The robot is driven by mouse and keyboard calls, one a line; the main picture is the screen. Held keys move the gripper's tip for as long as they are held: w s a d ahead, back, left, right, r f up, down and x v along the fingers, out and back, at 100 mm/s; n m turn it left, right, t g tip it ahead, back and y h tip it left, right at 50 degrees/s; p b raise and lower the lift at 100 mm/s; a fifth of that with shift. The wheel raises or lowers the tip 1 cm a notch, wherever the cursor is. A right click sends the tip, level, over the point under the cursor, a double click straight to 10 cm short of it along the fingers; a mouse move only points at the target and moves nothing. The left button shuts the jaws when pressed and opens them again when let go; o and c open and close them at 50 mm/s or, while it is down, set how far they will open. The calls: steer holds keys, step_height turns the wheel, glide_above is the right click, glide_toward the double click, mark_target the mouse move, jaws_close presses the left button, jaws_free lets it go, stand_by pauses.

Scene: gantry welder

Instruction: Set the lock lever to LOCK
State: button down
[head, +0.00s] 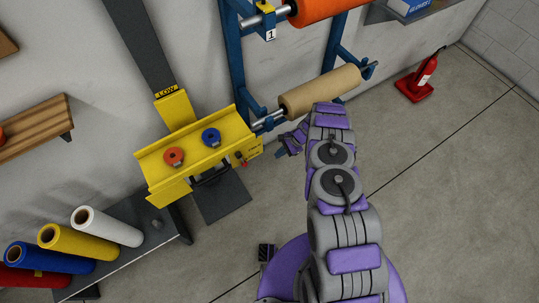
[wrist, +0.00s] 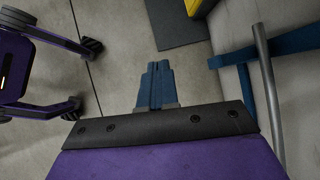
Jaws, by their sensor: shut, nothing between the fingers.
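The yellow machine head (head: 160,183) stands at the left of the head view, with an orange-red knob and a blue knob on its sloped tray. A small dark part with a red tip (head: 241,160) sits at its right end, beside small lettering too small to read. It may be the lock lever, but its setting cannot be told. My gripper (head: 281,153) is just right of that end, apart from it. In the wrist view its blue fingers (wrist: 158,66) are together and empty, pointing over the floor. The lever is not clearly seen there.
A blue rack (head: 230,55) holds an orange roll (head: 322,8) and a tan roll (head: 320,91) close to my arm. A bench (head: 150,225) with coloured rolls is at lower left. A steel rod (wrist: 268,95) is right of my fingers.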

steer(key=shift+w+d, duration=0.45)
steer(key=shift+d, duration=0.35)
steer(key=shift+d, duration=0.1)
